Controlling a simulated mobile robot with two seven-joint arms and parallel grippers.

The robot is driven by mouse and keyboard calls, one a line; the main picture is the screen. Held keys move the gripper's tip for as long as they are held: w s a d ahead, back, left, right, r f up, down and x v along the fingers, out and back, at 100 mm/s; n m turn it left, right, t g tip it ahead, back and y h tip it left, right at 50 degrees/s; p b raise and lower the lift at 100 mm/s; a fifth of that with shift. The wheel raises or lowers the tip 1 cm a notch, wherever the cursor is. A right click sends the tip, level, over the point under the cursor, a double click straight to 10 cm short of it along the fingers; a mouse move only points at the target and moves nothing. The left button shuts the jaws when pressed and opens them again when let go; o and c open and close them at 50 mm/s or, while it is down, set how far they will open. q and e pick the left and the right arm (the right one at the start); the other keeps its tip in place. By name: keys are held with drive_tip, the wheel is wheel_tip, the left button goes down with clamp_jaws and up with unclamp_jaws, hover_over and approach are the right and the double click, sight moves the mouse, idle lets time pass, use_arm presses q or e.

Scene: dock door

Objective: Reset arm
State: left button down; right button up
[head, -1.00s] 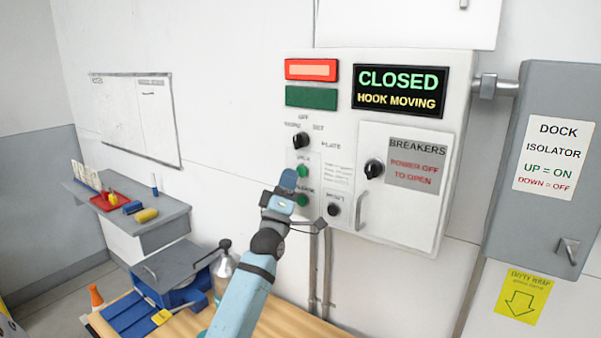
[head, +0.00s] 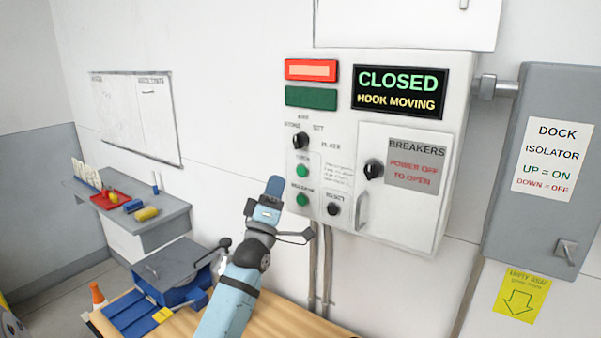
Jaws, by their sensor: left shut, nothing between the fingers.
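A white control panel (head: 345,238) hangs on the wall. Its display (head: 400,92) reads CLOSED and HOOK MOVING. A red lamp (head: 311,70) is lit above a dark green one (head: 311,97). Below are a black selector knob (head: 300,140), two green buttons, the upper (head: 302,171) and the lower (head: 302,199), and a black button (head: 333,209) whose label seems to read RESET. My left gripper (head: 274,186) is shut and empty, just left of the lower green button in the picture and apart from it. My right gripper is not in view.
A breaker door (head: 410,215) with a black knob (head: 374,169) is closed. A grey isolator box (head: 550,90) stands right. A wooden bench (head: 285,320) with a blue and grey device (head: 178,270) is below. A grey shelf (head: 160,216) holds a red tray (head: 110,201).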

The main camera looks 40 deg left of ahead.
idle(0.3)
use_arm(q)
drive_tip(key=s+d+f+m+g+h, duration=0.1)
drive_tip(key=d+f+m+g+h, duration=0.25)
drive_tip(key=f, duration=0.55)
drive_tip(key=s+d+f+m+g+h, duration=0.1)
drive_tip(key=d+f+m+h, duration=0.1)
drive_tip(key=d+f+m, duration=0.4)
drive_tip(key=s+d+f+m+g+h, duration=0.25)
drive_tip(key=d+f, duration=0.35)
drive_tip(key=f, duration=0.5)
drive_tip(key=s+d+f+m+g+h, duration=0.1)
drive_tip(key=s+d+f+m+g, duration=0.2)
drive_tip(key=s+d+f, duration=0.4)
drive_tip(key=s+d+f+m+g+h+p, duration=0.1)
drive_tip(key=s+d+f+m+g+h, duration=0.1)
drive_tip(key=s+d+f, duration=0.5)
drive_tip(key=s+f+m+g, duration=0.1)
drive_tip(key=s+f+g, duration=0.1)
drive_tip(key=s+f, duration=0.2)
drive_tip(key=shift+s+f+m+g+h, duration=0.3)
drive_tip(key=shift+s+f+m, duration=0.05)
drive_tip(key=shift+f+m, duration=0.1)
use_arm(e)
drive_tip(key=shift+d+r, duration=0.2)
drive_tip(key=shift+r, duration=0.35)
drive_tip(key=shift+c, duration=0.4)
